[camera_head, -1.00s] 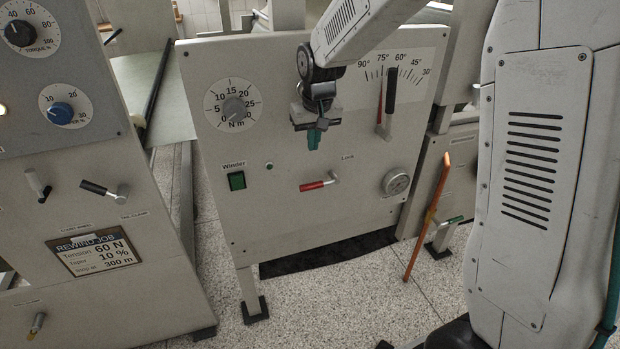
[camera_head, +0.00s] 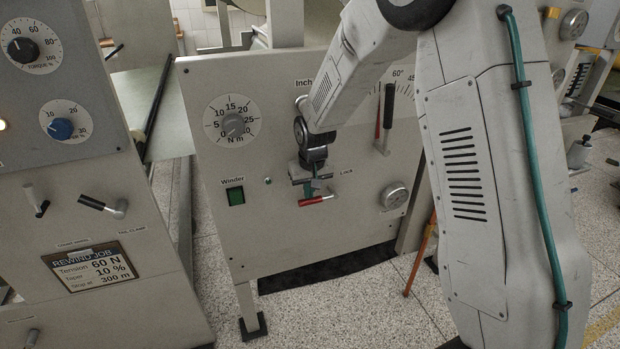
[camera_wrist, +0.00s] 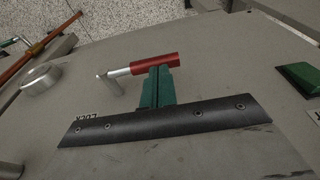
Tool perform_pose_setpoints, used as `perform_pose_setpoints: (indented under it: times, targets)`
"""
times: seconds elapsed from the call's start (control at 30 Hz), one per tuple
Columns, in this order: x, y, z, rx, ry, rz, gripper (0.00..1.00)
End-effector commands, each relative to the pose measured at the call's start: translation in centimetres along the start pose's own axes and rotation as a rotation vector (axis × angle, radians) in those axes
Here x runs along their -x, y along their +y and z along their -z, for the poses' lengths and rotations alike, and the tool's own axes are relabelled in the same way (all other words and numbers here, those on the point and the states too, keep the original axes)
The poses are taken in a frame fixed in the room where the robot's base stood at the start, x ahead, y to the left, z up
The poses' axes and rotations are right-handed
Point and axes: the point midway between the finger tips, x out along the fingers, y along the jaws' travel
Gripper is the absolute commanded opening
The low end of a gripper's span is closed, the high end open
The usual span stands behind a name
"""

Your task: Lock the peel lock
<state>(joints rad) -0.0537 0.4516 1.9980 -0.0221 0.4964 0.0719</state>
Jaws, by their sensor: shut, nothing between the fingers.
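The peel lock is a lever with a red grip (camera_head: 312,202) and a metal arm, below the "Lock" label (camera_head: 346,171) on the grey machine panel. Its red grip points left and slightly down in the head view. My gripper (camera_head: 315,191) is shut and empty, with its teal fingers just above the red grip. In the wrist view the shut fingertips (camera_wrist: 161,72) overlap the lower edge of the red grip (camera_wrist: 156,64). I cannot tell whether they touch it. The lever's metal arm and pivot (camera_wrist: 108,84) show to the left there.
A green Winder switch (camera_head: 235,196) is left of the lever. A round knob (camera_head: 394,195) is to its right. A torque dial (camera_head: 232,120) and a black-handled angle lever (camera_head: 389,105) sit higher up. An orange rod (camera_head: 421,253) leans near the panel's right side.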

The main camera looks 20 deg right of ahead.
Motion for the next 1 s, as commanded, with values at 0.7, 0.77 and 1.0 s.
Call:
perform_pose_setpoints:
  times: [0.7,0.77,1.0]
  targets:
    - [-1.4,-0.1,0.0,0.0,0.0,0.0,0.0]
    - [-1.6,-0.2,-0.1,0.0,0.0,0.0,0.0]
    - [-2.9,-0.6,-0.4,0.001,-0.003,0.0,0.0]
